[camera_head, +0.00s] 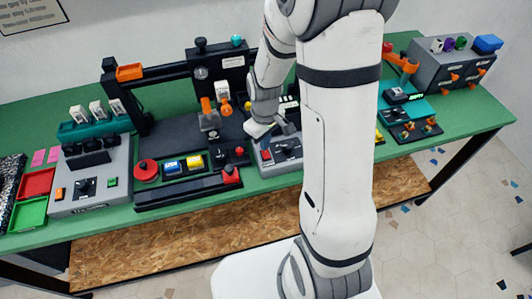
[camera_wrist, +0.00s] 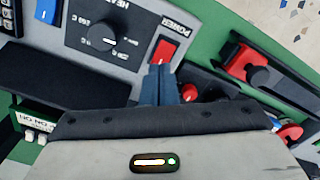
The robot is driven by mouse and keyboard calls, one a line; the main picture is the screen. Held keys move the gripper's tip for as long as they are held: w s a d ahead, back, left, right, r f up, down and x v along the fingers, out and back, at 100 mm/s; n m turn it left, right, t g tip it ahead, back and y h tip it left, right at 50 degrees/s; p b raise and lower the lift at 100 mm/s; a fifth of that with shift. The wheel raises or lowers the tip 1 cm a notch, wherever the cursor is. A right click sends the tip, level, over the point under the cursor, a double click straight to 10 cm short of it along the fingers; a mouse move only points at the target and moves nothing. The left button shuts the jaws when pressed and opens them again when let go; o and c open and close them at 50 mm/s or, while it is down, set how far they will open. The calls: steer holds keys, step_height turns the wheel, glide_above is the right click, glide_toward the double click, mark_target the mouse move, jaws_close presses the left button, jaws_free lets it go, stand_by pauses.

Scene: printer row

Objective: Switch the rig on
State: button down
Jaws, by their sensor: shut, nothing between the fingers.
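A red rocker switch (camera_wrist: 166,50) with the printed word POWER beside it sits on a grey control box (camera_wrist: 85,72). In the wrist view my gripper (camera_wrist: 161,68) is shut and empty, its blue-grey fingertips right at the switch's near edge. I cannot tell whether they touch it. A black dial (camera_wrist: 105,41) sits left of the switch. In the head view the red switch (camera_head: 266,155) shows at the box's left end, with the box (camera_head: 290,160) partly behind my gripper (camera_head: 265,143). Which way the rocker is tipped is not clear.
A red-and-black slider (camera_wrist: 257,73) and a small red knob (camera_wrist: 188,92) lie close to the fingers. In the head view the black printer frame (camera_head: 180,130) stands left of the box on the green table (camera_head: 455,118). A teal device (camera_head: 410,108) stands right of my arm.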

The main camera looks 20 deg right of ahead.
steer(key=shift+f+b, duration=0.75)
steer(key=shift+f, duration=0.2)
steer(key=shift+r, duration=0.1)
steer(key=shift+r+p, duration=2.45)
steer(key=shift+r, duration=1.05)
steer(key=s+r+m+t+b, duration=0.2)
steer(key=s+r+m, duration=0.4)
steer(key=s+r, duration=0.8)
steer(key=shift+s+r+t, duration=0.35)
steer(key=shift+r+t, duration=0.35)
steer(key=shift+r, duration=0.1)
